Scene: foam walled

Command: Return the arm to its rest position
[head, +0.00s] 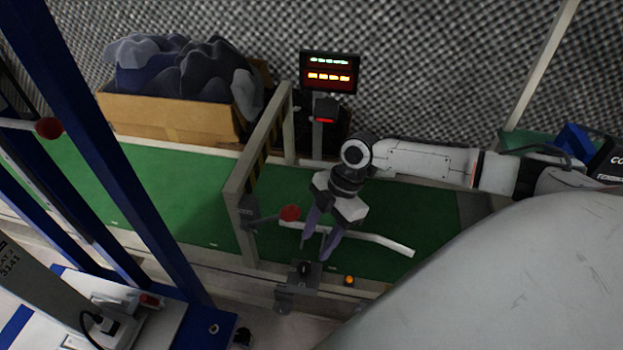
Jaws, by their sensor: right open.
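My right arm (425,163) comes in from the right over the green belt. My right gripper (317,245) points down toward the near edge of the belt and is open, with nothing seen between its fingers. It hangs close to a pale bent bar (378,241) and a red knob (290,213); whether it touches either, I cannot tell. My left gripper is not in view.
A grey frame (237,200) spans the green belt (190,195). A cardboard box (170,116) of dark cloth-like pieces and a lit display (329,72) stand behind. Blue posts (115,165) rise at left. Bare belt lies left of the frame.

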